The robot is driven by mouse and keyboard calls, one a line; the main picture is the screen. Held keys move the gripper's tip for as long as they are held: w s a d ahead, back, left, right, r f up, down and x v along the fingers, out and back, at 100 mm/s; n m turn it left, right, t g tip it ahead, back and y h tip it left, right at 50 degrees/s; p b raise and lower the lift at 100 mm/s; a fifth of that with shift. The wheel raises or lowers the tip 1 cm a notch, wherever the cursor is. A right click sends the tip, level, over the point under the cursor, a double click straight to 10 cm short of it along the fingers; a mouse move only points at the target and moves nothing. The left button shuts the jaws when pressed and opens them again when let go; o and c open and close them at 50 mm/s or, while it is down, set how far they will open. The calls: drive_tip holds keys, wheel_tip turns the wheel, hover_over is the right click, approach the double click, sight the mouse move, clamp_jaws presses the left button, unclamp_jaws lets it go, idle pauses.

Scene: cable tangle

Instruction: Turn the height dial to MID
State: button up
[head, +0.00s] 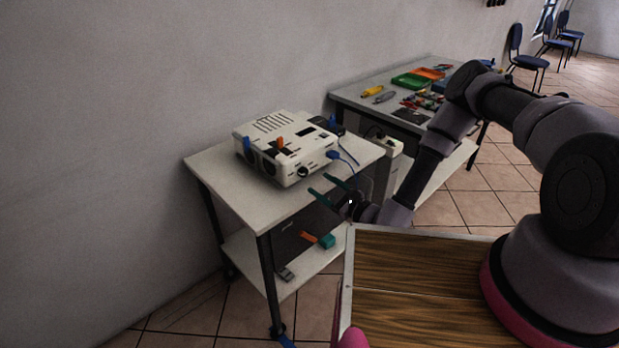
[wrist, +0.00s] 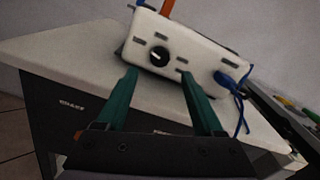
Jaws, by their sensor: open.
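The white box-shaped device (head: 268,128) stands on the small trolley's top. A round black dial (wrist: 160,54) with a pale pointer mark is on its front face. The dial also shows as a small dark knob in the head view (head: 302,172). The label positions around it are too small to read. My gripper (head: 320,184) is open and empty, its two green fingers pointing at the device's front face. In the wrist view, the fingertips (wrist: 158,74) are spread apart just below the dial, which appears between them and beyond. They look clear of it.
A blue plug (wrist: 230,80) with a blue cable sits right of the dial. An orange lever (head: 281,142) stands on top. The trolley top (head: 230,186) is mostly clear in front. A second table (head: 347,97) with trays and tools stands behind. The wall is close at left.

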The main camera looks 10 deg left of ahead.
sight(306, 174)
drive_tip(key=x, duration=0.6)
clamp_jaws()
